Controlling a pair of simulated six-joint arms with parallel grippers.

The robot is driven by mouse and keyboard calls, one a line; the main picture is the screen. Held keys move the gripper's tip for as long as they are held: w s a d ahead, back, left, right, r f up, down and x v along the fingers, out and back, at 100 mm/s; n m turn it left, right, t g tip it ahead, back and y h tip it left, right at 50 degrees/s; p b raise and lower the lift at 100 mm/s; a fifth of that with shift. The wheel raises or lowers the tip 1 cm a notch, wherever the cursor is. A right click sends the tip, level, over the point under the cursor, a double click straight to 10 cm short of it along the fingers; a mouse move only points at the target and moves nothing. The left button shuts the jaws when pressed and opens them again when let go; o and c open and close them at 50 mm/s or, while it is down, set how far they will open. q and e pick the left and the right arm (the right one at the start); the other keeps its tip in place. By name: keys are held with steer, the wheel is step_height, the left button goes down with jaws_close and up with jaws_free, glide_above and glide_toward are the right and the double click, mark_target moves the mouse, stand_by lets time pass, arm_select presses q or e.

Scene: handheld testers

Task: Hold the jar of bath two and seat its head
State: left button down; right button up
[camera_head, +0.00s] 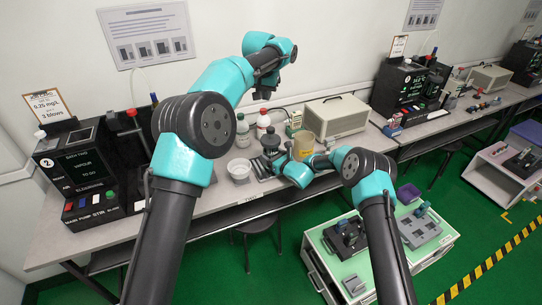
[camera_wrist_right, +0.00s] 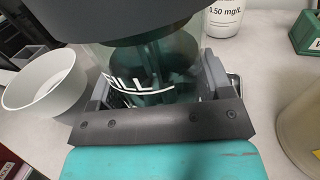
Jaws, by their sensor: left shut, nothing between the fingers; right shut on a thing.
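The jar (camera_wrist_right: 150,88) is clear with a white FILL mark and stands upright between my right gripper's fingers. My right gripper (camera_wrist_right: 157,78) is shut on it low over the bench; in the head view that gripper (camera_head: 270,164) reaches in from the right. A dark head (camera_wrist_right: 110,14) is above the jar's mouth with dark parts reaching down inside; it also shows in the head view (camera_head: 270,139). I cannot tell whether it is fully seated. My left gripper (camera_head: 263,93) is shut and empty, raised above the bench behind the jar.
A white bowl (camera_head: 239,172) stands left of the jar and a beige cup (camera_head: 303,148) right of it. A black tester marked 2 (camera_head: 80,175) is at the bench's left. A low cart (camera_head: 345,275) stands in front.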

arm_select(q)
steer(key=shift+s+r, duration=0.1)
steer(key=shift+r, duration=0.15)
arm_select(e)
steer(key=o, duration=0.9)
steer(key=shift+o, duration=0.2)
steer(key=v, duration=1.2)
arm_select(q)
steer(key=shift+a, duration=0.15)
